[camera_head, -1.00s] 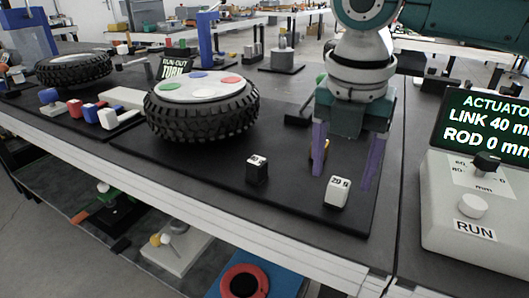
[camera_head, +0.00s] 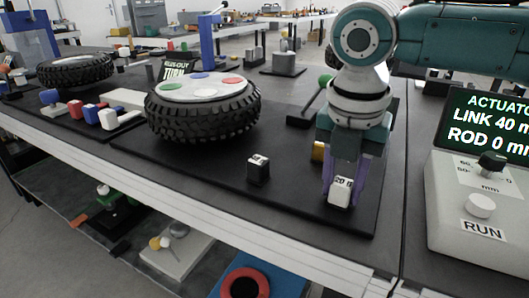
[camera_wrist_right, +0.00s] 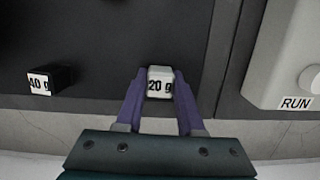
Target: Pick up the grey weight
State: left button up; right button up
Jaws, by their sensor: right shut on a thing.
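The grey weight (camera_head: 340,193) is a small pale block labelled "20 g", near the front right of the black mat (camera_head: 300,205). It also shows in the right wrist view (camera_wrist_right: 160,75). My right gripper (camera_head: 342,186) points down with its purple fingers shut on the weight, one on each side. In the wrist view the right gripper (camera_wrist_right: 160,82) has a fingertip against each side face. I cannot tell whether the weight is clear of the mat. My left gripper is not in view.
A black weight labelled "40 g" (camera_head: 258,170) stands to the left. A tyre (camera_head: 203,115) with coloured discs lies behind it. A control box (camera_head: 470,215) stands at the right.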

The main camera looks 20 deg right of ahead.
grip_shut()
jog(key=shift+r, duration=0.15)
